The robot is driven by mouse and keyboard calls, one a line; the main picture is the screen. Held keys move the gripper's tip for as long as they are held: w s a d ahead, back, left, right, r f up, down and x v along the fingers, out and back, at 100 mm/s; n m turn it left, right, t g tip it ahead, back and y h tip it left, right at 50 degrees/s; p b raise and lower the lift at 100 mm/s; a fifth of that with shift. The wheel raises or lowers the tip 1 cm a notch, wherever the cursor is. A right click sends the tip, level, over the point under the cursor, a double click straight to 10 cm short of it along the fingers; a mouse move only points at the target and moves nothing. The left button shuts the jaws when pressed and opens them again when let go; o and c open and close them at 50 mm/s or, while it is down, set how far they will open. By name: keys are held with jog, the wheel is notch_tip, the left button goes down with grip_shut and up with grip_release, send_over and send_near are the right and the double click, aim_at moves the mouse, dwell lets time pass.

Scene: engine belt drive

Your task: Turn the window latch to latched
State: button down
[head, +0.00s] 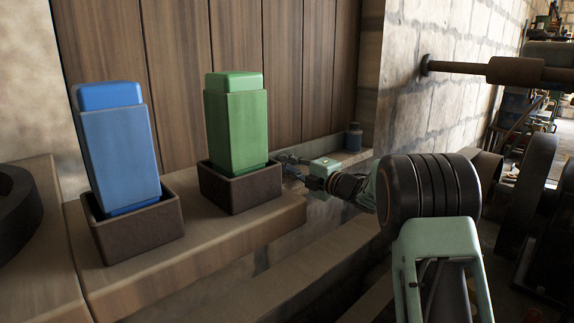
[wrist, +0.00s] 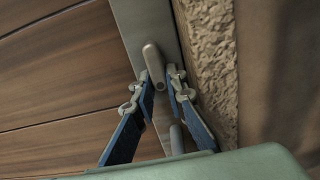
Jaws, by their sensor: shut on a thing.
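The window latch (wrist: 152,62) shows in the wrist view as a rounded grey metal handle on a grey metal strip beside wooden boards. My gripper (wrist: 162,92) has its two blue-padded fingers on either side of the handle and is shut on it. In the head view my gripper (head: 290,163) is at the right end of the ledge, low by the wooden boards (head: 235,40). The latch is too small and covered there to make out, and I cannot tell its exact turn.
A blue block (head: 118,150) and a green block (head: 236,125) stand in dark square holders on the stone ledge (head: 200,255), left of my arm. A small dark bottle (head: 353,138) stands behind my gripper. Rough stone wall (wrist: 215,60) borders the metal strip.

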jog(key=c, duration=1.9)
grip_release()
jog(key=shift+c, duration=0.2)
jog(key=shift+f, duration=0.15)
jog(key=v, duration=0.8)
jog(key=shift+r, duration=0.35)
